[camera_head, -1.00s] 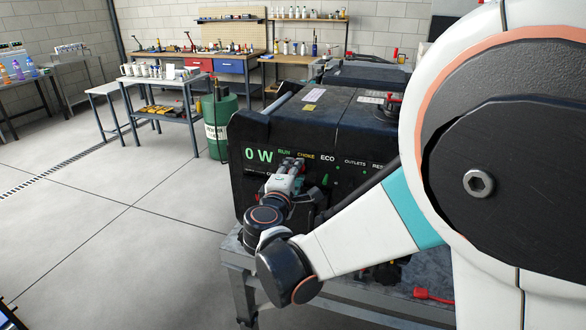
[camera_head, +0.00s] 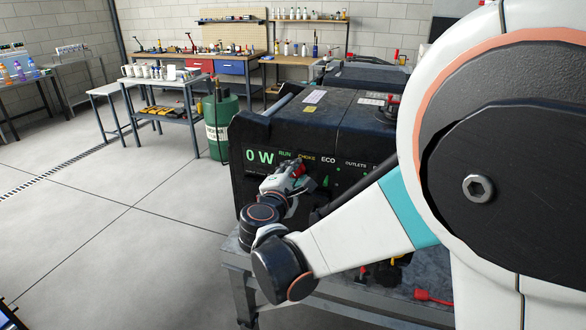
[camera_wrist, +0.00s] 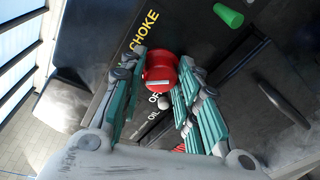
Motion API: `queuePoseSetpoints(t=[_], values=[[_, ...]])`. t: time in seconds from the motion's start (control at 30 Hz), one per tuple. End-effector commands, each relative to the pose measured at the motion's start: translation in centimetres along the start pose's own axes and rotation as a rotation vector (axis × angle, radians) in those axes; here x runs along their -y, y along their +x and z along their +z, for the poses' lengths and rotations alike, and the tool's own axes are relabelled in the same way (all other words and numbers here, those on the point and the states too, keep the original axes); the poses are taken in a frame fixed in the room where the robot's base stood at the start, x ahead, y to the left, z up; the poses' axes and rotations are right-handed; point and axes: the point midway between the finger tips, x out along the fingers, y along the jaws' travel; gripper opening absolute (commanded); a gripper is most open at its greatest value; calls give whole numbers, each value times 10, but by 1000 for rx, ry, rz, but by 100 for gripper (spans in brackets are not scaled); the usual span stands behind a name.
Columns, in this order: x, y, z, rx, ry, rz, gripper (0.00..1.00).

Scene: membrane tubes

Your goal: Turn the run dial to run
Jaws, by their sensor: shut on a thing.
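The run dial (camera_wrist: 160,68) is a red round knob on the generator's dark front panel (camera_wrist: 200,35). It sits between the teal-padded fingers of my gripper (camera_wrist: 164,62), which are shut on it. A light bar shows on the knob. The yellow word CHOKE is beside it, with partly covered white lettering below. In the head view a bit of red (camera_head: 299,170) shows at the tip of my gripper (camera_head: 297,171), under the RUN and CHOKE labels. The fingers partly hide the dial, so I cannot tell exactly which label it points to.
The black generator (camera_head: 245,190) stands on a metal table (camera_head: 233,262). A green knob (camera_wrist: 228,14) is near the gripper on the panel. A green drum (camera_head: 220,135) stands behind to the left. The floor at left is clear. A red item (camera_head: 432,297) lies on the table.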

Motion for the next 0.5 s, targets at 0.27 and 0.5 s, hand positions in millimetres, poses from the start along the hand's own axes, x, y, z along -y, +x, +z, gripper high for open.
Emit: queuePoseSetpoints(t=[0.27, 0.5], values=[[0, 0, 0, 0, 0, 0, 51], [0, 0, 0, 0, 3, 1, 51]])
